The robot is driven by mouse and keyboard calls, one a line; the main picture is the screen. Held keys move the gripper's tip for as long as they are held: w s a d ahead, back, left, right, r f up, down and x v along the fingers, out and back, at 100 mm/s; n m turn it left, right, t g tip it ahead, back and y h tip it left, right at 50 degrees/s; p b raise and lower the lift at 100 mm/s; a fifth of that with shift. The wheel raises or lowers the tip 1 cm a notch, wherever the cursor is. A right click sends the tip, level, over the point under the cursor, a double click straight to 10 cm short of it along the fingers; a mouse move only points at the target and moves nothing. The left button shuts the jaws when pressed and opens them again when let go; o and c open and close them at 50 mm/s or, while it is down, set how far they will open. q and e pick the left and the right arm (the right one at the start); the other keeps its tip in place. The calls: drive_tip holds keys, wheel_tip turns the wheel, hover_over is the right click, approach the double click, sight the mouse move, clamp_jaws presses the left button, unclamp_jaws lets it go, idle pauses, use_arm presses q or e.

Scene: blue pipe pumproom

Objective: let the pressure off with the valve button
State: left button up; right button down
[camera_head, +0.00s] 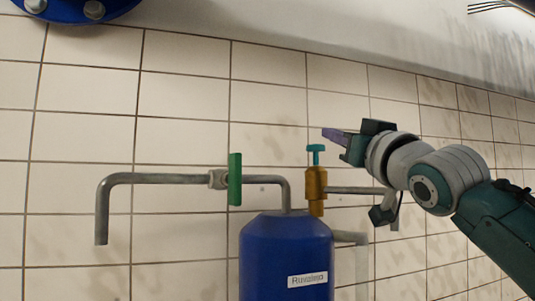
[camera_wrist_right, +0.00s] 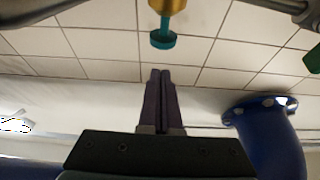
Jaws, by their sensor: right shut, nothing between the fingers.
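The valve button is a teal knob (camera_head: 316,149) on a short stem, on top of a brass valve body (camera_head: 317,188). The valve sits on the pipe just right of the blue tank's top. My right gripper (camera_head: 324,134) is shut and empty, with its purple fingers pointing left, just above and slightly right of the knob in the head view. In the right wrist view, which appears upside down, the teal knob (camera_wrist_right: 163,40) hangs beyond the shut fingertips (camera_wrist_right: 160,72), with a visible gap. I see no contact. My left gripper is not in view.
A blue tank (camera_head: 285,255) with a label stands below. A grey pipe (camera_head: 150,179) with a green lever handle (camera_head: 235,179) runs left from the tank top. A tiled wall (camera_head: 80,130) is close behind. A blue flange (camera_head: 70,8) is at upper left.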

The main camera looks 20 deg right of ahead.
use_arm(q)
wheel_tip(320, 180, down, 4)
drive_tip(key=b, duration=0.2)
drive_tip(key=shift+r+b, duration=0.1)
drive_tip(key=shift+b, duration=0.3)
use_arm(e)
drive_tip(key=v, duration=0.5)
drive_tip(key=shift+s, duration=0.35)
idle(0.8)
